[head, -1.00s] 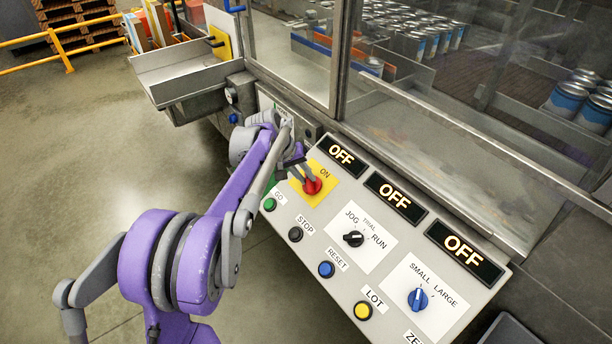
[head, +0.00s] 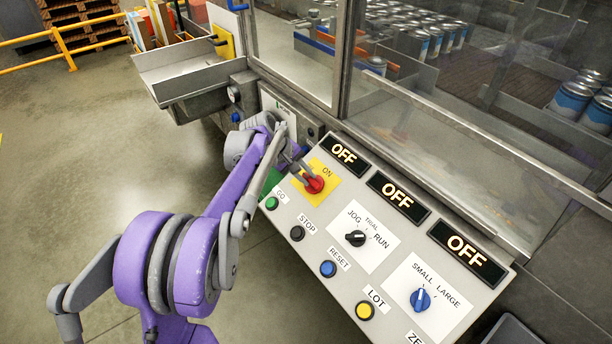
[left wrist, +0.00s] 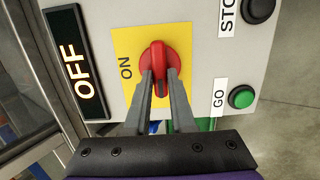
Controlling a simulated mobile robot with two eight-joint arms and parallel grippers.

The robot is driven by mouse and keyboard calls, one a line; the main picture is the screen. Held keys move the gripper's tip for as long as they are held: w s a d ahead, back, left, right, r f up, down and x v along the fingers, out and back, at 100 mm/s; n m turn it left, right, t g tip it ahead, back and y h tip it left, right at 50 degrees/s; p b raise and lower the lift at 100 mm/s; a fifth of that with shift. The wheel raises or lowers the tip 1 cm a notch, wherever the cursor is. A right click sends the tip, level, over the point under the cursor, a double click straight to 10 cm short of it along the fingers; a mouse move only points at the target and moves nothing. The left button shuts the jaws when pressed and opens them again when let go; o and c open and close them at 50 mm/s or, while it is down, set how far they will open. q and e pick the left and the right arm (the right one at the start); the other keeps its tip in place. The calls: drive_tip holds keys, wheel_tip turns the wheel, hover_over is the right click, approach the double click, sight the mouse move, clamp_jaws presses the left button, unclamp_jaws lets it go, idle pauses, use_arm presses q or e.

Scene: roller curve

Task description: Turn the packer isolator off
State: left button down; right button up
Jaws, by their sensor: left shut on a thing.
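The isolator is a red rotary knob (head: 315,185) on a yellow plate (head: 326,169) marked ON, at the upper left of the sloped control panel. In the left wrist view the red knob (left wrist: 158,58) shows with its handle bar between two grey fingers. My left gripper (left wrist: 160,82) is shut on that handle bar. It also shows in the head view (head: 309,176), reaching the knob from the left. The ON label (left wrist: 125,68) is beside the knob; any OFF label on the plate is not visible. My right gripper is not in view.
Lit OFF displays (head: 343,151) line the panel's top edge. Green GO (head: 271,203), black STOP (head: 297,233) and blue RESET (head: 328,269) buttons run along its lower edge. A black selector (head: 355,238) and a blue selector (head: 420,299) sit to the right. Glass guarding stands behind.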

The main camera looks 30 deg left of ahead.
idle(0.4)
use_arm(q)
drive_tip(key=c, duration=0.8)
unclamp_jaws()
drive_tip(key=shift+o, duration=0.2)
drive_tip(key=shift+r, duration=0.1)
drive_tip(key=v, duration=1)
drive_tip(key=shift+s+r+p, duration=0.2)
drive_tip(key=shift+r+p, duration=0.1)
drive_tip(key=shift+a, duration=0.1)
